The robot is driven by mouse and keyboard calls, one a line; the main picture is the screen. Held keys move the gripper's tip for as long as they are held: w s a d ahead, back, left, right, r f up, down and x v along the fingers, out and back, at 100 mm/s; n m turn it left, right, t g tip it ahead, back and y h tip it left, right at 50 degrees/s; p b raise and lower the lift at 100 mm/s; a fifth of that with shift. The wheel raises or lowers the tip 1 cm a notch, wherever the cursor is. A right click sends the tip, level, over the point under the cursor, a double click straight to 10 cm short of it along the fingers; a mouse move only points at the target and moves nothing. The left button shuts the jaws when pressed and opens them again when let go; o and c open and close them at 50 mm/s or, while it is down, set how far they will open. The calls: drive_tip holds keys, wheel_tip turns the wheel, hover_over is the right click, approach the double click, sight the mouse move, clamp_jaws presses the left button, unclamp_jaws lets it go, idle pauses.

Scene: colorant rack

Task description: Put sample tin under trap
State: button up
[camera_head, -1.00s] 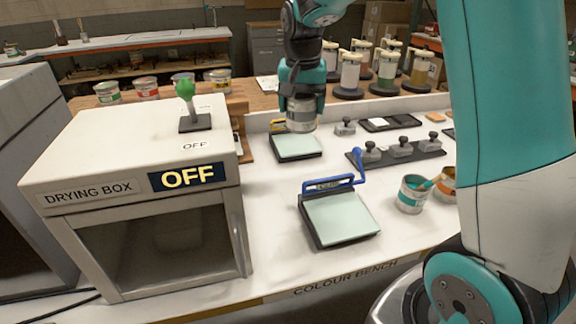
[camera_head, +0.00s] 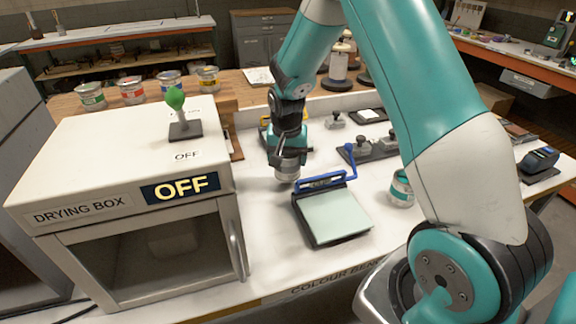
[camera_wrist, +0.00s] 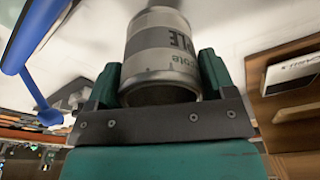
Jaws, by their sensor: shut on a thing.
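My gripper (camera_head: 287,160) hangs above the white bench, between the drying box and the blue-framed pad. In the wrist view my gripper (camera_wrist: 158,75) is shut on a grey sample tin (camera_wrist: 160,45) with a pale label band, its two teal fingers on either side of it. The tin also shows as a small grey cylinder (camera_head: 288,173) at the arm's end in the head view. The trap cannot be made out for certain in either view. Bottle-like dispensers (camera_head: 340,63) stand at the back, partly hidden by my arm.
The drying box (camera_head: 120,180), marked OFF with a green-knobbed lever (camera_head: 175,98), stands left. The blue-framed pad (camera_head: 335,213) lies right of the gripper. A teal paint tin (camera_head: 401,188) and grey weights (camera_head: 362,147) stand further right. Several colour tins (camera_head: 132,90) line the wooden counter behind.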

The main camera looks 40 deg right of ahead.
sight(288, 169)
drive_tip(key=shift+f, duration=1.75)
drive_tip(key=shift+f, duration=0.15)
drive_tip(key=o, duration=0.9)
drive_tip(key=shift+c, duration=0.2)
